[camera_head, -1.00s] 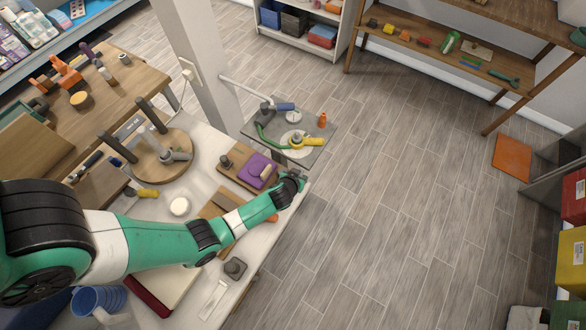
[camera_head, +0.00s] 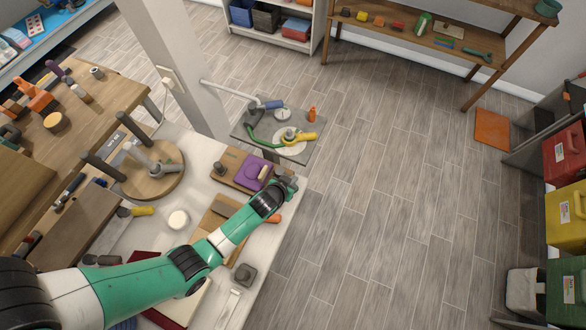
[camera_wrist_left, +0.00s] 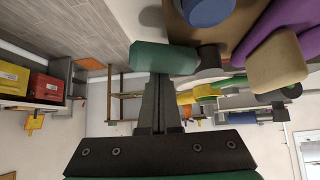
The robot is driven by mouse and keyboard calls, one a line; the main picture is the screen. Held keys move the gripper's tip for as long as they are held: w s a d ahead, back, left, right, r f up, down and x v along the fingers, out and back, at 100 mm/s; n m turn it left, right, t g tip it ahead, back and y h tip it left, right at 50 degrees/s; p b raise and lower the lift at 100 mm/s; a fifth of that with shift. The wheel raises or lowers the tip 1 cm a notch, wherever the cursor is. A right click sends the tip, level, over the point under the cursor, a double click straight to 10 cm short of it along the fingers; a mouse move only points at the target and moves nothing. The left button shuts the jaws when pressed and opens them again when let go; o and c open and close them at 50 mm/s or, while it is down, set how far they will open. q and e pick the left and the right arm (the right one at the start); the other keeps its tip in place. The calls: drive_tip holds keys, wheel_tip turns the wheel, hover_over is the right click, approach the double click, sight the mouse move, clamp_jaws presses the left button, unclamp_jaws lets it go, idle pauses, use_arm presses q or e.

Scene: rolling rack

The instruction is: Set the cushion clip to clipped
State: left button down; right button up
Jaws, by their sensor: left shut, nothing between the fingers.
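The purple cushion (camera_head: 253,174) sits on a small wooden board (camera_head: 226,181) near the right edge of the white table. A beige pad lies against the purple piece in the left wrist view (camera_wrist_left: 278,60). My left gripper (camera_head: 291,184) is at the right side of this board, beyond the table edge. In the left wrist view its fingers (camera_wrist_left: 160,82) are shut and empty. A dark green block (camera_wrist_left: 163,57) shows just at the fingertips; I cannot tell whether they touch it. I cannot make out the clip's state. My right gripper is not in view.
A round wooden stand with dark posts (camera_head: 150,170) is left of the board. A grey side platform (camera_head: 305,150) with a yellow-handled tool (camera_head: 300,137) lies behind it. A white post (camera_head: 172,60) rises nearby. The floor right of the table is clear.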

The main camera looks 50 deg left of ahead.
use_arm(q)
drive_tip(key=shift+s+f, duration=0.2)
drive_tip(key=shift+s, duration=0.25)
idle(0.4)
drive_tip(key=shift+w, duration=0.3)
drive_tip(key=w, duration=0.2)
drive_tip(key=w+r+b, duration=0.1)
drive_tip(key=shift+d, duration=0.25)
drive_tip(key=s+a+r+p, duration=0.1)
drive_tip(key=s+r+p, duration=0.2)
drive_tip(key=s+r, duration=0.3)
drive_tip(key=shift+s+r, duration=0.2)
drive_tip(key=shift+r, duration=0.6)
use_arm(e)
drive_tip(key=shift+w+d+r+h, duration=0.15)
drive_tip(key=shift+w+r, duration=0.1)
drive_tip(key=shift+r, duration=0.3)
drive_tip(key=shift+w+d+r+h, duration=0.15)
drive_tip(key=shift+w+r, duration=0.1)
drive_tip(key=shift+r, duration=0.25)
